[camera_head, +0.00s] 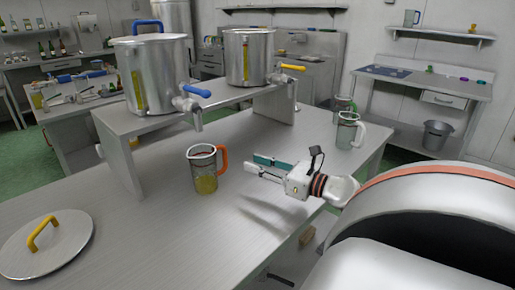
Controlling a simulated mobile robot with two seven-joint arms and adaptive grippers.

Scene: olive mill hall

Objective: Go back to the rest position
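My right gripper (255,166) reaches in from the right, above the grey metal table (170,215). Its two fingers, one with a teal inner pad, stand apart with nothing visible between them. A clear jug (205,172) with an orange handle and some yellow-green liquid stands on the table, to the left of the fingertips and apart from them. My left gripper is not in view.
Two steel tanks, one with a blue tap (152,75) and one with a yellow tap (247,57), stand on a raised metal stand (120,145). A lid (45,245) lies front left. Clear jugs (349,132) stand at the right edge. The table's front middle is clear.

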